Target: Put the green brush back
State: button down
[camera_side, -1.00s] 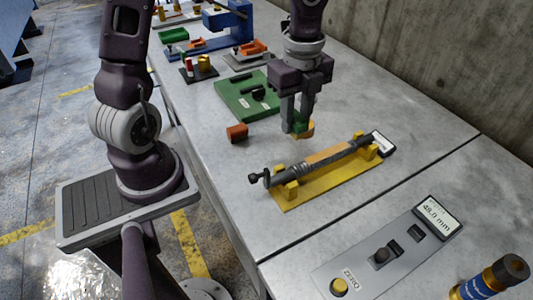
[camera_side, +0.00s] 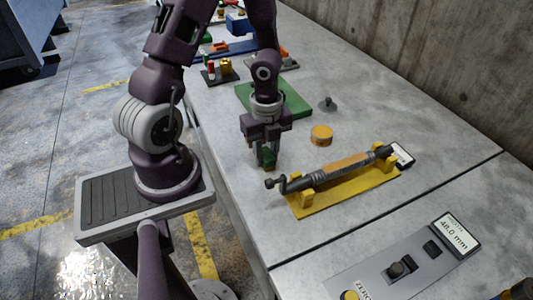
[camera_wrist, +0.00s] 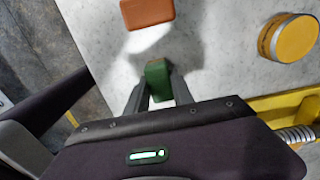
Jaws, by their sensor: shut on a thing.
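My gripper (camera_side: 266,161) is shut on the green brush (camera_wrist: 157,78), which is upright between the fingertips in the wrist view. In the side view the brush (camera_side: 266,156) shows as a small green patch between the fingers, low over the table near its left edge. I cannot tell whether it touches the table. A reddish-brown block (camera_wrist: 147,12) lies apart from the fingers at the top of the wrist view; in the side view my gripper seems to hide it.
A yellow disc (camera_side: 321,136) sits right of my gripper, with a small grey knobbed piece (camera_side: 327,104) behind it. A yellow stand (camera_side: 345,193) holds a long grey tool (camera_side: 322,172). A green plate (camera_side: 293,103) is behind my gripper. A control panel (camera_side: 405,268) is at the front right.

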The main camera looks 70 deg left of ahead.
jog(key=shift+f, duration=0.1)
jog(key=c, duration=1.1)
grip_release()
notch_tip(320, 180, up, 12)
notch_tip(320, 180, up, 9)
jog(key=n+t+y, duration=0.2)
jog(key=n+y, duration=0.1)
jog(key=n, duration=0.8)
send_over(266, 153)
jog(key=s+d, duration=0.4)
jog(key=d, duration=0.1)
jog(key=s+d+r+n+t+h, duration=0.3)
jog(key=s+d+r+n, duration=0.1)
jog(key=n, duration=0.3)
jog(key=shift+s+d+r+t, duration=0.3)
jog(key=shift+d+r, duration=0.2)
jog(key=shift+r, duration=0.05)
